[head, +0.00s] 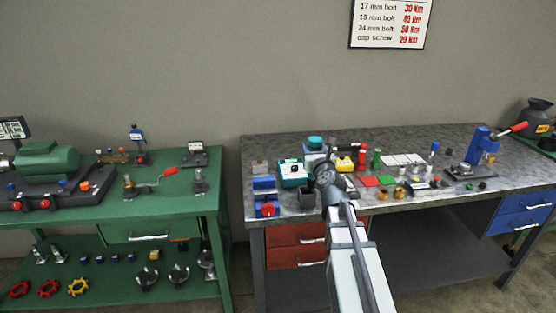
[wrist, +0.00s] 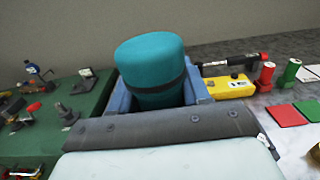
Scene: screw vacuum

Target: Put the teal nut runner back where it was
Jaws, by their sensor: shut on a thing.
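The teal nut runner (wrist: 153,68) shows in the wrist view as a teal cylinder with a dark band, upright or nearly so. It sits between the blue-grey fingers of my gripper (wrist: 160,97), which are shut on it. In the head view its teal top (head: 314,142) shows above my gripper (head: 317,156), over the left part of the grey bench (head: 455,196). Its lower part is hidden by my gripper and wrist, so I cannot tell whether it touches anything below.
A teal box with a white face (head: 292,173), a blue vise (head: 265,196) and a dark open holder (head: 306,198) stand nearby. A yellow device (head: 345,164) and red and green cylinders (head: 376,158) are to the right. A green bench (head: 150,210) stands left, across a gap.

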